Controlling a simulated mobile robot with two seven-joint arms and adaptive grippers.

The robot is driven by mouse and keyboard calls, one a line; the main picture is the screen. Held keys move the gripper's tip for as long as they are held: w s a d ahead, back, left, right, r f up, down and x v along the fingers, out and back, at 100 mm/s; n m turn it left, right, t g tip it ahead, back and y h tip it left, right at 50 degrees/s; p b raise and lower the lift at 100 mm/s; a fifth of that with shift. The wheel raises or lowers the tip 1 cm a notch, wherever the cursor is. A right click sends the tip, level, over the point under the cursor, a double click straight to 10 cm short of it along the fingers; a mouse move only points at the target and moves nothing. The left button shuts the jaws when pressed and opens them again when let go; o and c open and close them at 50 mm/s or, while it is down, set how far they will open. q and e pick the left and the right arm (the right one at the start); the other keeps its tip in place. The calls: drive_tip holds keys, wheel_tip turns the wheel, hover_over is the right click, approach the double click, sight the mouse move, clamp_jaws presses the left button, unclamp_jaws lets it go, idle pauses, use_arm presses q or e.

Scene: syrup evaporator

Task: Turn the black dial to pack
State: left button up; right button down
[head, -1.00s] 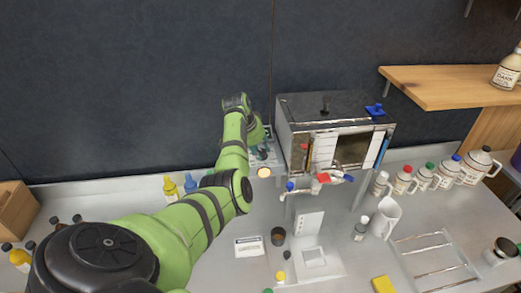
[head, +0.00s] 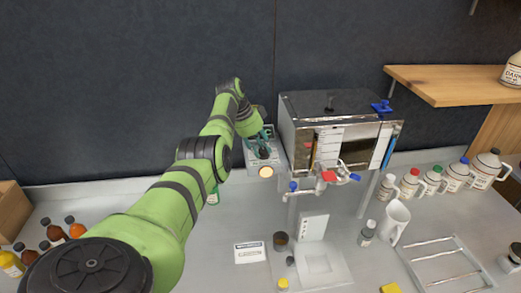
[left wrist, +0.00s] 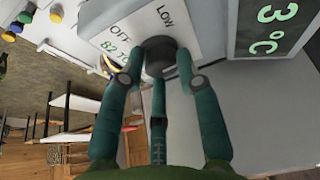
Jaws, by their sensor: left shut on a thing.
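The black dial (left wrist: 158,54) sits on a white panel face in the left wrist view, with the words OFF and LOW printed around it. The word PACK is not readable. My left gripper (left wrist: 160,75) has its green fingers closed around the dial's sides. In the head view my left gripper (head: 262,138) is at the small grey control box (head: 252,160) left of the evaporator. The dial shows there only as a small dark spot (head: 264,153) among the fingers. My right gripper is in neither view.
The steel evaporator (head: 341,106) with blue and red valve handles stands just right of the control box. A green digital display (left wrist: 272,28) is beside the dial. A round amber light (head: 266,171) is on the box. Bottles and a white jug (head: 391,221) stand on the counter.

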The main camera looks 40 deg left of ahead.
use_arm(q)
drive_tip(key=shift+s+f, duration=0.15)
drive_tip(key=shift+f, duration=0.1)
drive_tip(key=o, duration=1)
drive_tip(key=shift+o, duration=0.6)
drive_tip(key=shift+r, duration=0.1)
drive_tip(key=shift+a+r, duration=0.1)
drive_tip(key=shift+r, duration=0.05)
drive_tip(key=v, duration=1.1)
drive_tip(key=shift+r, duration=0.3)
